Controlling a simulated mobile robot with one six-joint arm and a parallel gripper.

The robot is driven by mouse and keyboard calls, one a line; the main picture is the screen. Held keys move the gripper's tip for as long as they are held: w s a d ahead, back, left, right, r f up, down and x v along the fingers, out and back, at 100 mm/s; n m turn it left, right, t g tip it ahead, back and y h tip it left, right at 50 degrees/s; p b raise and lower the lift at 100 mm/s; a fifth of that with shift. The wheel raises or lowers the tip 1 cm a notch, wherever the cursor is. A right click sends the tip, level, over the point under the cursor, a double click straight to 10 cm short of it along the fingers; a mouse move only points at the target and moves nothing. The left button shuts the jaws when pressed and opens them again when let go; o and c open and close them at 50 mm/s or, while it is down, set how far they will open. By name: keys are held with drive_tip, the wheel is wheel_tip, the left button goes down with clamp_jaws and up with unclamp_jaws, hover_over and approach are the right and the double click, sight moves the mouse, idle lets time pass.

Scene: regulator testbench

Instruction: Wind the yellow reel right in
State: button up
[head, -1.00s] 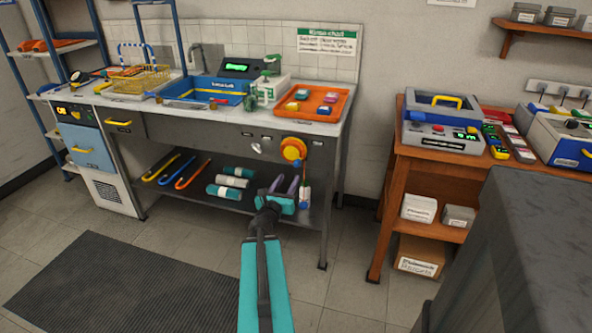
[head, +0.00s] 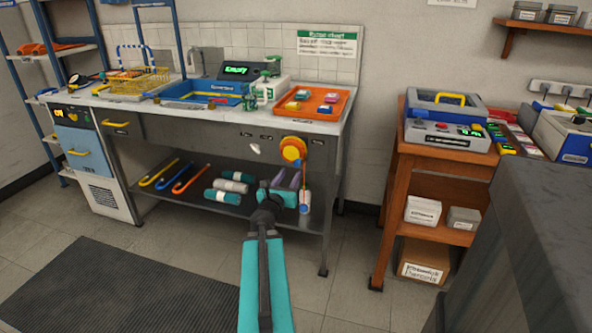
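The yellow reel (head: 293,149), a round yellow and orange disc, is mounted on the front of the steel bench near its right end. A short cord hangs from it, with a small blue, white and red piece (head: 305,200) at its lower end. My gripper (head: 287,182) is below the reel, in front of the lower shelf, and apart from the reel. Its two purple-grey fingers point up and away from me and look spread, with nothing seen between them.
The steel bench (head: 228,137) carries a blue tray (head: 212,97) and an orange tray (head: 312,103). Rolled teal and white bundles (head: 230,186) and hooked rods (head: 175,172) lie on its lower shelf. A wooden table (head: 395,175) stands to the right. A dark grey block (head: 530,230) fills the lower right.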

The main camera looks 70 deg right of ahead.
sight(296, 165)
drive_tip(key=shift+d+f+b, duration=0.1)
drive_tip(key=shift+d+b, duration=0.15)
drive_tip(key=shift+b, duration=0.25)
drive_tip(key=shift+w+d, duration=0.15)
drive_tip(key=shift+d, duration=1.95)
drive_tip(key=shift+w+d, duration=0.15)
drive_tip(key=shift+d, duration=1.9)
drive_tip(key=shift+a, duration=0.1)
clamp_jaws()
